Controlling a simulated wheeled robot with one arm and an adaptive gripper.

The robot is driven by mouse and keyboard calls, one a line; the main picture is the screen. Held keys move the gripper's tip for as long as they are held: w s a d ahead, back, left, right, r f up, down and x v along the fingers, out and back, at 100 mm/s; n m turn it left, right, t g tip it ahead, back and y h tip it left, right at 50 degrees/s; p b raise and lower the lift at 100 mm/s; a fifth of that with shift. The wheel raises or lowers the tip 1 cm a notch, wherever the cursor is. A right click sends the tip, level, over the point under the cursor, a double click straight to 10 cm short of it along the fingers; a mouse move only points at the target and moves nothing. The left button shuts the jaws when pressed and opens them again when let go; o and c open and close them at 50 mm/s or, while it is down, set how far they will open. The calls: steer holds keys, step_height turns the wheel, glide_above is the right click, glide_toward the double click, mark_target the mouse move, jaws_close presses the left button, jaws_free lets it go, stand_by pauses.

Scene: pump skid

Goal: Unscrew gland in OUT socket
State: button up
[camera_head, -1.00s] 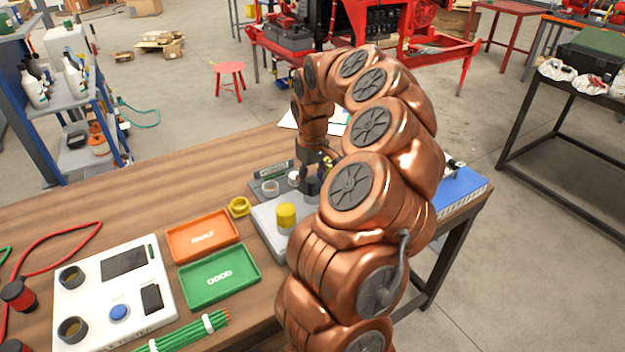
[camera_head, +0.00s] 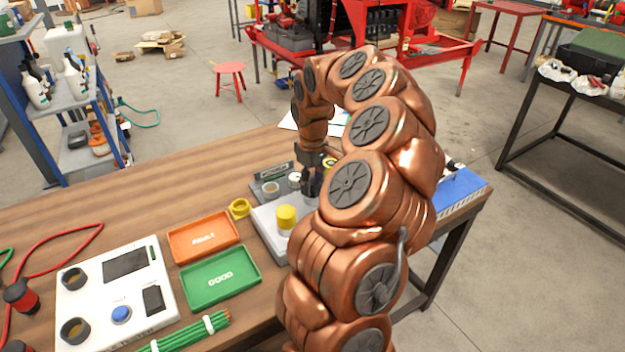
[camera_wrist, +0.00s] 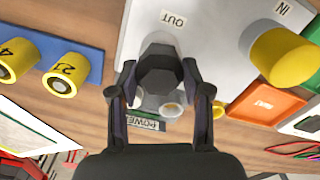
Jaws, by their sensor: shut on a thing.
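My gripper (camera_wrist: 160,76) is shut on a dark hexagonal gland (camera_wrist: 159,62) in the wrist view. The gland is by the OUT label (camera_wrist: 173,19) of a light grey box (camera_wrist: 215,25); how far it is seated in the OUT socket is hidden. A yellow cylinder (camera_wrist: 285,56) stands at the IN label (camera_wrist: 281,8). In the head view my gripper (camera_head: 311,186) points down over the right part of the box (camera_head: 266,224), and the yellow cylinder (camera_head: 286,217) is to its lower left. My arm hides the box's right side.
An orange tray (camera_head: 203,237), a green tray (camera_head: 219,276) and a yellow ring (camera_head: 240,208) lie left of the box. A dark holder with round fittings (camera_head: 270,188) is behind it. A blue tray (camera_head: 460,190) is right. A white tester (camera_head: 108,290) stands front left.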

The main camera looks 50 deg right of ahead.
steer(key=shift+n+p, duration=0.35)
steer(key=shift+n, duration=0.85)
steer(key=shift+n+p, duration=0.6)
steer(key=shift+n, duration=0.5)
steer(key=shift+n+p, duration=0.4)
steer(key=shift+n, duration=0.8)
steer(key=o, duration=1.2)
steer(key=shift+f+m+b, duration=0.25)
steer(key=shift+m+b, duration=0.25)
steer(key=shift+b, duration=0.35)
steer(key=shift+r+m+b, duration=0.2)
steer(key=shift+m+b, duration=1.7)
